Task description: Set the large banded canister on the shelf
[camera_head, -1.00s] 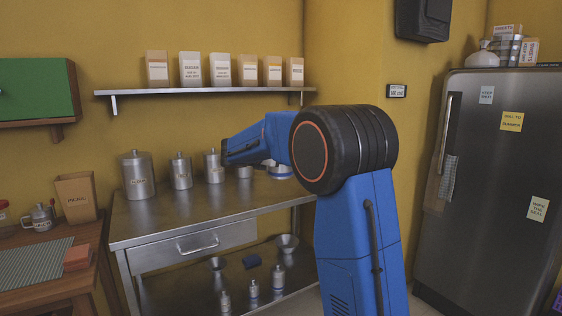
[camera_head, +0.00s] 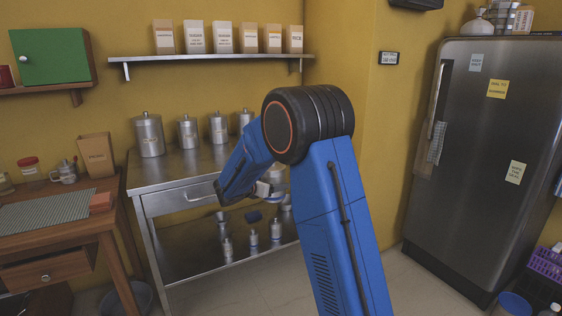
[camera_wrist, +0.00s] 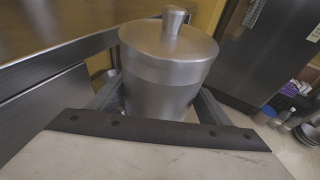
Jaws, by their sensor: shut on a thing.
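In the wrist view my gripper (camera_wrist: 158,108) is shut on a steel canister (camera_wrist: 165,72), with one finger on each side of its body. The canister has a lid with a round knob, and a band or seam runs round it below the lid. In the head view my gripper (camera_head: 266,190) is in front of the steel table, and my arm hides most of it and the held canister. The wall shelf (camera_head: 200,57) is above the table and bears several labelled paper bags.
Several lidded canisters (camera_head: 149,137) stand in a row at the back of the steel table (camera_head: 180,169). Small steel items (camera_head: 253,238) are on its lower shelf. A wooden table (camera_head: 110,215) is at left and a fridge (camera_head: 468,170) at right. The table's front top looks clear.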

